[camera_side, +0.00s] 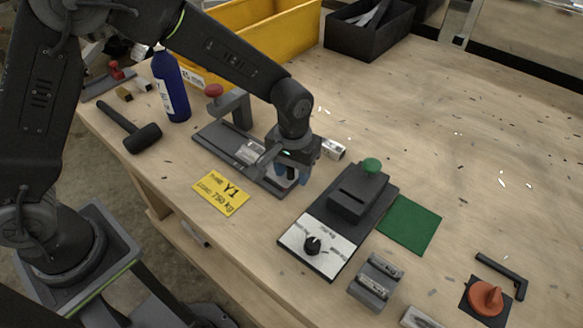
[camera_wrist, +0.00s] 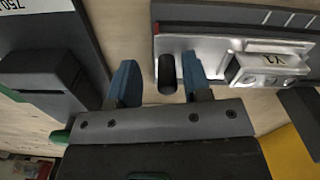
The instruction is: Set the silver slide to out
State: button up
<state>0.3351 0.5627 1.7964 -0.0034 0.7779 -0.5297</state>
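The silver slide (camera_wrist: 270,68) is a metal block on a silver rail (camera_wrist: 225,44), marked Y1 in the wrist view. In the side view the slide (camera_side: 248,152) sits on a long dark grey base (camera_side: 213,136). A dark round peg (camera_wrist: 167,74) stands at the rail's left end. My gripper (camera_wrist: 160,80) is open, its two blue fingers either side of this peg. The right finger is close to the peg; a wider gap shows on the left. In the side view my gripper (camera_side: 290,178) is low over the base's near right end and hides that end.
A grey bracket with a red knob (camera_side: 214,90) rises behind the slide. A black box with a green knob (camera_side: 371,166) stands to the right. A blue bottle (camera_side: 170,85), a mallet (camera_side: 130,128) and a yellow bin (camera_side: 265,35) lie beyond.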

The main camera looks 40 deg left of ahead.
jog(key=shift+r, duration=0.1)
notch_tip(320, 180, up, 14)
jog(key=shift+f, duration=0.2)
dwell(0.4)
jog(key=s+a+r+t, duration=0.3)
jog(key=s+a+r, duration=0.4)
jog(key=s+a, duration=0.1)
jog(key=s+a+m+t, duration=0.1)
jog(key=s+a, duration=0.2)
jog(key=s, duration=0.3)
jog(key=s+a+f+m+t, duration=0.1)
jog(key=s+a, duration=0.2)
jog(key=s, duration=0.2)
jog(key=shift+s+a+f+t, duration=0.15)
jog(key=shift+s+t, duration=0.15)
jog(key=shift+s, duration=0.05)
